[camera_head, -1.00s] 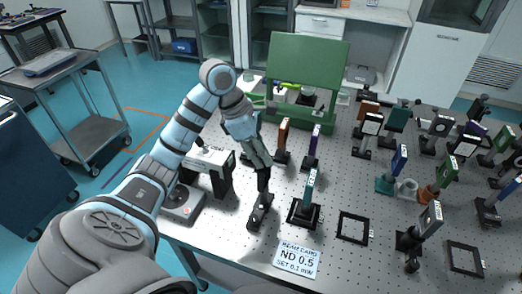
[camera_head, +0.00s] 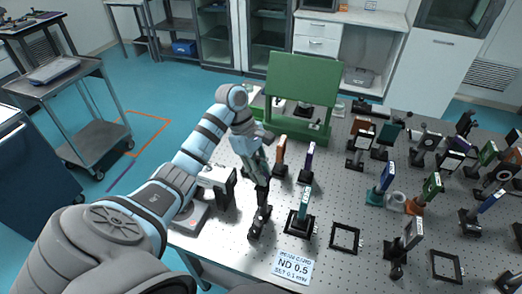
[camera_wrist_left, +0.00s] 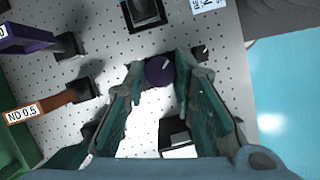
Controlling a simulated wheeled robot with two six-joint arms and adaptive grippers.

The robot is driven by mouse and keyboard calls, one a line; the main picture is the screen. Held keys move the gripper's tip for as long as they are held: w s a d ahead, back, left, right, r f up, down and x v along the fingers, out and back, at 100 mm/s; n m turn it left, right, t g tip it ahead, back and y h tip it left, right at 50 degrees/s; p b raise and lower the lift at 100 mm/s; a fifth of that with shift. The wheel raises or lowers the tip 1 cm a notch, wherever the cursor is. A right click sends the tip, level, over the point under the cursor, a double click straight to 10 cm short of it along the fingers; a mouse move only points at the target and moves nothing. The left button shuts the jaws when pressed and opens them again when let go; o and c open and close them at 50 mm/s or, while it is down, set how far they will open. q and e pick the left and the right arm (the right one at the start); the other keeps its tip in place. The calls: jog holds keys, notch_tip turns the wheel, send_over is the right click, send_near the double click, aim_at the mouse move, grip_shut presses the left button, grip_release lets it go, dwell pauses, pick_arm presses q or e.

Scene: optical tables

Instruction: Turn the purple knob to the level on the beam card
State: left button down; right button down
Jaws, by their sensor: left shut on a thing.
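The purple knob (camera_wrist_left: 159,70) is between the fingertips of my left gripper (camera_wrist_left: 160,73) in the left wrist view, with a pale mark on its top. The gripper is shut on it. In the head view my left gripper (camera_head: 262,194) points down at a small black mount (camera_head: 259,224), and the knob is hidden there. My right gripper is not in view.
An orange-brown plate marked ND 0.5 (camera_wrist_left: 40,109) and a purple plate (camera_wrist_left: 27,38) stand close by. A teal plate (camera_head: 304,203) and an empty black frame (camera_head: 345,238) are right of the gripper. Several mounts crowd the table's right side. A green panel (camera_head: 303,78) stands behind.

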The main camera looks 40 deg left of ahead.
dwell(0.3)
pick_arm(q)
jog(key=c, duration=1.3)
grip_release()
jog(key=shift+c, duration=0.2)
